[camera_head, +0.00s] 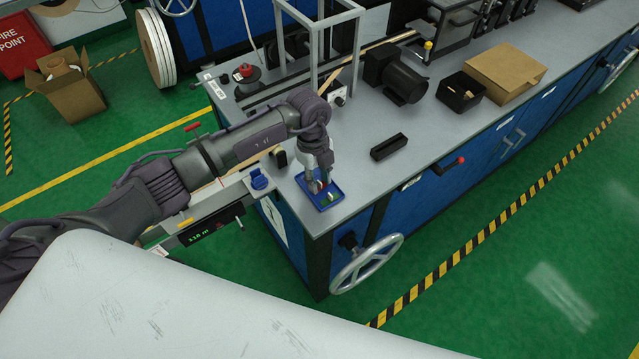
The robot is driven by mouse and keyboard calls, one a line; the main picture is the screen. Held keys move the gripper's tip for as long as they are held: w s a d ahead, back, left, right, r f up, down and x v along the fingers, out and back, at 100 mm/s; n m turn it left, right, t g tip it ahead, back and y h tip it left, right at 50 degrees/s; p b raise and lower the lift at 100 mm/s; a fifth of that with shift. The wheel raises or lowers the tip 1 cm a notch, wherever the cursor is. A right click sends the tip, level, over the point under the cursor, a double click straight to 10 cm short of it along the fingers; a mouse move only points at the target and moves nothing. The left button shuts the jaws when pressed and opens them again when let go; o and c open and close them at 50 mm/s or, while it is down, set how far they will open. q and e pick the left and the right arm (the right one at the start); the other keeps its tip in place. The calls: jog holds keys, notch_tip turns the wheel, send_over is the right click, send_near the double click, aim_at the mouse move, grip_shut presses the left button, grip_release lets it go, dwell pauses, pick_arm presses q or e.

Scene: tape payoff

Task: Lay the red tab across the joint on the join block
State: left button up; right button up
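A small blue tray (340,190) lies on the near corner of the grey bench. My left gripper (320,186) points down into it, its fingertips low over the tray floor. A small red piece (320,184), which looks like the red tab, shows at the fingertips. I cannot tell if the fingers hold it or only stand around it. A green and white piece (328,197) lies in the tray beside the fingers. I cannot tell for sure which part is the join block; a blue block (259,180) sits on the rail left of the tray. My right gripper is not in view.
A black slotted block (389,147) lies right of the tray. A black motor (396,75), a black bin (460,92) and a cardboard box (505,72) stand farther back. A grey frame (318,45) rises behind my wrist. A handwheel (366,263) juts from the bench front.

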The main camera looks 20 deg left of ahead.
pick_arm(q)
grip_shut()
